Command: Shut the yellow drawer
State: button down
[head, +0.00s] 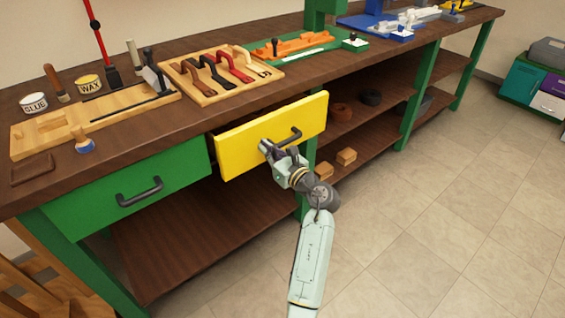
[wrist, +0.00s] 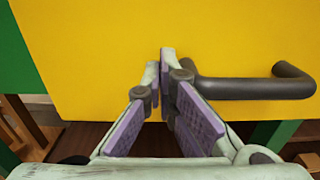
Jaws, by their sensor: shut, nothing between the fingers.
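The yellow drawer (head: 240,138) is under the workbench top and stands partly out, with a dark gap at its left side. Its dark bar handle (head: 288,138) is on the front panel. In the wrist view the yellow front (wrist: 110,50) fills most of the picture, and the handle (wrist: 250,88) is to the right of the fingers. My gripper (head: 268,147) is shut and empty, with its fingertips at the front panel just left of the handle. In the wrist view the fingertips (wrist: 161,68) point at the panel; I cannot tell whether they touch it.
A green drawer (head: 130,190) on the left is shut. The workbench top (head: 130,134) carries a wooden board with handled tools (head: 220,74), a glue tin (head: 33,103) and a wax tin (head: 88,84). Wooden blocks (head: 346,157) lie on the lower shelf. The tiled floor (head: 430,220) is clear.

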jog(key=x, duration=0.5)
jog(key=shift+w+a, duration=0.25)
jog(key=shift+w+r, duration=0.1)
jog(key=shift+w, duration=0.05)
jog(key=shift+a+r, duration=0.1)
